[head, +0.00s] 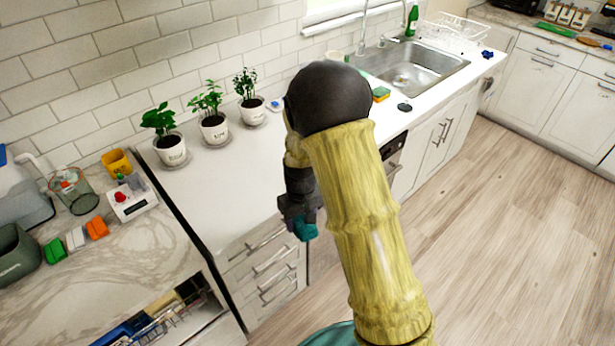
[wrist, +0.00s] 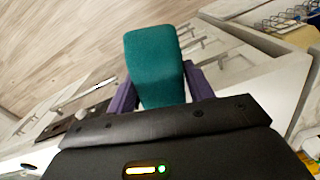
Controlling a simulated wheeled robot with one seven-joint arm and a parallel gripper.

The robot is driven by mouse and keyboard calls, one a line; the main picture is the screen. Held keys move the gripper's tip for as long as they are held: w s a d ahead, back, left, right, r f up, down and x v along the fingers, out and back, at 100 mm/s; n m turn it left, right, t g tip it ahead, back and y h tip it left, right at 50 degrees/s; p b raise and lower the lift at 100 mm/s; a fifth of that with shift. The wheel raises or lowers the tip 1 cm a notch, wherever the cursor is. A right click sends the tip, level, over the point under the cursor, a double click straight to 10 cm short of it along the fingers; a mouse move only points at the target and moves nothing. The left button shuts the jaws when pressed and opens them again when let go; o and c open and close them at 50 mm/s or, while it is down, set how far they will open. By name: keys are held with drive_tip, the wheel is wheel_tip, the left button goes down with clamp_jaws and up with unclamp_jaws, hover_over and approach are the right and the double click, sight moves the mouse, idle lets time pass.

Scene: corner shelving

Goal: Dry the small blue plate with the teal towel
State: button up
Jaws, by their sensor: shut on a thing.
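My gripper (head: 303,208) is shut on the teal towel (head: 306,229), in front of the counter's drawer fronts. In the wrist view the towel (wrist: 155,60) stands out as a flat, rounded teal piece between the two purple fingers of my gripper (wrist: 160,80). I cannot make out a small blue plate in either view. A pale item (head: 403,79) lies in the sink, too small to identify. My arm hides part of the counter in the head view.
Potted plants (head: 213,128) line the back of the counter (head: 225,185). The sink (head: 425,62), a dish rack (head: 452,27), a green bottle (head: 412,20) and sponges (head: 380,94) are farther right. An open drawer (head: 165,305) juts out at lower left. The wooden floor (head: 490,220) is clear.

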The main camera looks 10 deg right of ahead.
drive_tip(key=d+f+m, duration=0.4)
drive_tip(key=d+f, duration=0.5)
drive_tip(key=f, duration=0.3)
drive_tip(key=shift+s+d+f, duration=0.15)
drive_tip(key=shift+s+f, duration=0.25)
drive_tip(key=shift+s, duration=0.05)
